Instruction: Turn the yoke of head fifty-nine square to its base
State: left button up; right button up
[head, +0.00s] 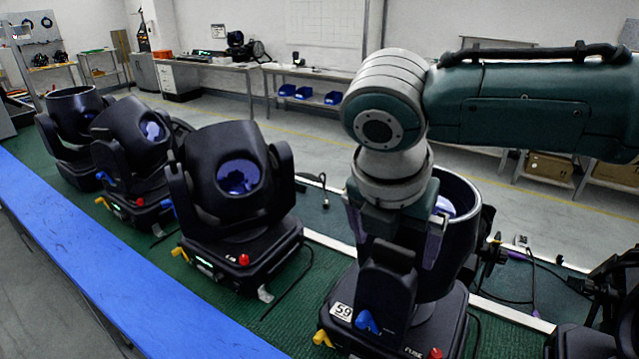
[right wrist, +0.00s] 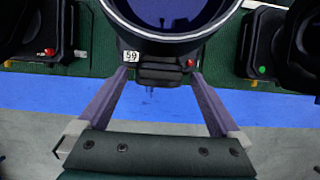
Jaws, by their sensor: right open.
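Head fifty-nine (head: 455,222) is a black moving-head lamp at the right of the head view, with its lens end facing up. Its base (head: 455,318) carries a white "59" label (head: 342,311), a blue lever and a red knob. The near arm of its yoke (head: 386,292) rises over the base's labelled side. My right gripper (head: 394,240) is open, its fingers coming down on either side of that yoke arm's top. In the right wrist view the fingers flank the yoke arm (right wrist: 162,73), with gaps visible. Exact yoke angle is hard to judge. My left gripper is out of view.
Similar black heads stand in a row to the left, the nearest (head: 232,195) close by. Another dark unit (head: 610,310) stands at the right edge. The green bench top (head: 305,285) has a blue front edge (head: 130,290). Cables lie between the bases.

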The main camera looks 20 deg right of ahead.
jog(key=b+v, duration=0.2)
jog(key=v, duration=0.7)
jog(key=shift+s, duration=0.1)
